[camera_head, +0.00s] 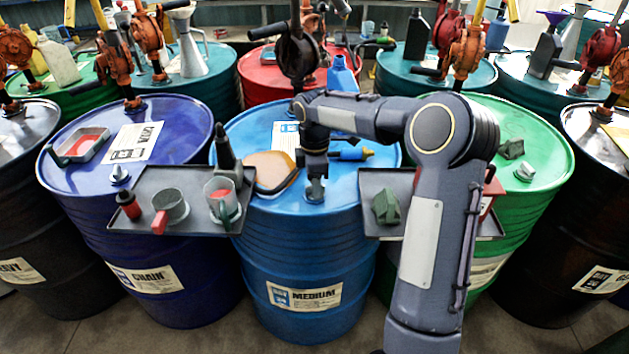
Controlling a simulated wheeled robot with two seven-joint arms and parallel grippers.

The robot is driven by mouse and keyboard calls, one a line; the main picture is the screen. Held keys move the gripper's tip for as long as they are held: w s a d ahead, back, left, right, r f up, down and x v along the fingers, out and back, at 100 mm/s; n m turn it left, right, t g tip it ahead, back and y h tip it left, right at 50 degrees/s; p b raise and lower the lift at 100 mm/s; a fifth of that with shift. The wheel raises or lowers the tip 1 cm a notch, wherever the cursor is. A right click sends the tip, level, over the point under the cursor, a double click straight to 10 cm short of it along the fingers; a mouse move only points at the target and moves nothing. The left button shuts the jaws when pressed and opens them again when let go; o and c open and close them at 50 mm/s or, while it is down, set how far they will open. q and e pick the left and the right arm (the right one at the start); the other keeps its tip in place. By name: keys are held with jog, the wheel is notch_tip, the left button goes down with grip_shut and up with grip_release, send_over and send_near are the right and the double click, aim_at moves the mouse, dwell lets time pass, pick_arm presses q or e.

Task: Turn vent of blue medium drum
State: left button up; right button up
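The blue drum labelled MEDIUM (304,297) stands upright in the middle of the head view. A small grey vent (315,192) sits near the front edge of its lid. My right arm reaches in from the lower right, and my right gripper (315,178) points down directly over the vent. Its fingertips are at or very near the vent. The fingers are small and dark here, so I cannot tell whether they are closed on it. My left gripper is not in view.
Dark trays (195,222) with cups and bottles flank the vent; the right one holds a green object (386,207). A brown pad (270,170), a blue-and-yellow tool (352,154) and a hand pump (297,55) are close by. Other drums crowd both sides.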

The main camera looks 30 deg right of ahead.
jog(key=shift+c, duration=0.3)
grip_shut()
jog(key=shift+m, duration=0.4)
jog(key=m, duration=0.2)
jog(key=shift+m+p, duration=0.3)
jog(key=shift+p, duration=0.1)
jog(key=m, duration=0.5)
jog(key=shift+p, duration=0.4)
jog(key=m, duration=0.5)
jog(key=shift+p, duration=0.3)
jog(key=shift+m, duration=2.3)
